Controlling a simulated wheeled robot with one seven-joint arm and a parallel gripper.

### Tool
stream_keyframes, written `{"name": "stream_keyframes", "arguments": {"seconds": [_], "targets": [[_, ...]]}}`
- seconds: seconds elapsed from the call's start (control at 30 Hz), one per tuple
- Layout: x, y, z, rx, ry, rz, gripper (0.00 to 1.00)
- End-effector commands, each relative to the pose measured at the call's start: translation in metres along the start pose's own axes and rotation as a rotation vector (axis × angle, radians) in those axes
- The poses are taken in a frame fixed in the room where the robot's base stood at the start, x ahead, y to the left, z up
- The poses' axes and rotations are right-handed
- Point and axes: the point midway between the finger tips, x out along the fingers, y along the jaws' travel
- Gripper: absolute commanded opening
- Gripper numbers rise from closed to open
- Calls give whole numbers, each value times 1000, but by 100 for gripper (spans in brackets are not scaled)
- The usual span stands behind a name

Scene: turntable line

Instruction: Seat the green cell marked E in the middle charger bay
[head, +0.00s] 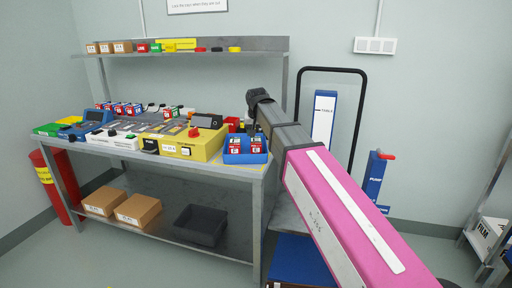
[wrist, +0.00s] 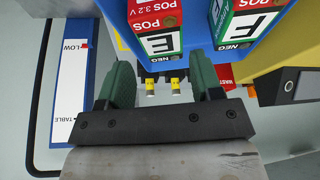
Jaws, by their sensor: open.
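The cell marked E (wrist: 160,42) is in the upper middle of the wrist view, with a red POS end, a white E panel and a NEG end. A similar green and red cell marked F (wrist: 248,22) is to its right. Both are in a blue tray (wrist: 172,52), which also shows in the head view (head: 246,158) at the table's right end. My gripper (wrist: 161,66) is open, its green fingers apart. Cell E appears just beyond the fingertips, not held. In the head view my arm hides the gripper's fingers. I cannot make out the middle charger bay.
A yellow box (head: 208,150) with a red button stands left of the tray on the grey table. Several cells, a blue device (head: 93,122) and white units crowd the table. A blue TABLE/LOW panel (wrist: 70,75) is at left in the wrist view. A shelf (head: 190,51) runs behind.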

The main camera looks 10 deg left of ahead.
Motion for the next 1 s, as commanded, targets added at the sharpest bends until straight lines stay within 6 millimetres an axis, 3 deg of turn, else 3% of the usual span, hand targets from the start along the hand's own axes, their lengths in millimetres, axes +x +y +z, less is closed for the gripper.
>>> {"name": "stream_keyframes", "arguments": {"seconds": [0.27,0.6,0.87,0.9,1.0], "targets": [[19,0,0,0,0,0,60],[60,-2,0,0,-1,0,60],[65,-2,0,0,1,0,60],[65,-2,0,0,1,0,56],[65,-2,0,0,0,0,24]]}}
